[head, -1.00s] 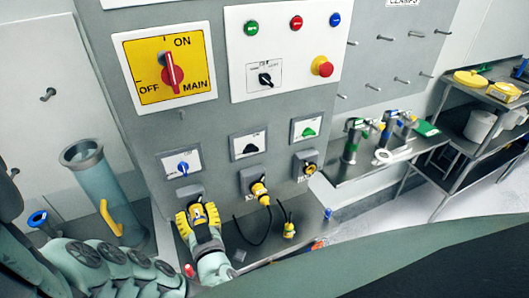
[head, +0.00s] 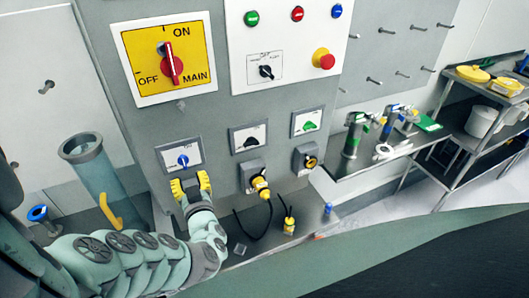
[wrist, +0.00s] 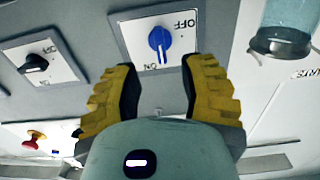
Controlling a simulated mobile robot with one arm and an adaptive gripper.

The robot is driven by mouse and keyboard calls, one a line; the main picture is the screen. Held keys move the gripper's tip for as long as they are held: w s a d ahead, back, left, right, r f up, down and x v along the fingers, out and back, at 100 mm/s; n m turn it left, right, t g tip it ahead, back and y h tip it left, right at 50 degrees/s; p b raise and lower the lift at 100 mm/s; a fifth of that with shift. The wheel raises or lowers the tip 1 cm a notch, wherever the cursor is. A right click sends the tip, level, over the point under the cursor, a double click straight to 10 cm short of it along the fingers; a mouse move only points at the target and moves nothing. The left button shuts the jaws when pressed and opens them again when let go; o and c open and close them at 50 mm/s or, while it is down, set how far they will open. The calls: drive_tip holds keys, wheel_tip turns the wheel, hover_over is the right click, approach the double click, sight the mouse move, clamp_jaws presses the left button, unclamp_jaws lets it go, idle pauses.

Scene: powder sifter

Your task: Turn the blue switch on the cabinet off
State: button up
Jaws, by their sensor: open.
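The blue switch (head: 183,161) is a small knob on a white plate on the grey cabinet (head: 200,120), at the left of a row of three switches. In the wrist view the blue switch (wrist: 160,41) shows close up, its plate marked OFF and ON. My gripper (head: 189,184) has yellow padded fingers and sits just below the switch in the head view. In the wrist view my gripper (wrist: 160,85) is open, its fingers apart on either side below the knob, with nothing between them. I see no contact with the knob.
A black switch (head: 249,138) and a green switch (head: 307,126) sit to the right. Below them are sockets, one with a yellow plug (head: 260,186) and cable. A red main switch (head: 170,63) is above. A clear cylinder (head: 92,180) stands at the left.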

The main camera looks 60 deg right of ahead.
sight(185, 165)
drive_tip(key=shift+b+x, duration=1.5)
drive_tip(key=shift+x, duration=1.45)
drive_tip(key=shift+w+d, duration=0.3)
drive_tip(key=shift+d, duration=0.05)
drive_tip(key=shift+o, duration=0.3)
drive_tip(key=shift+a, duration=0.1)
clamp_jaws()
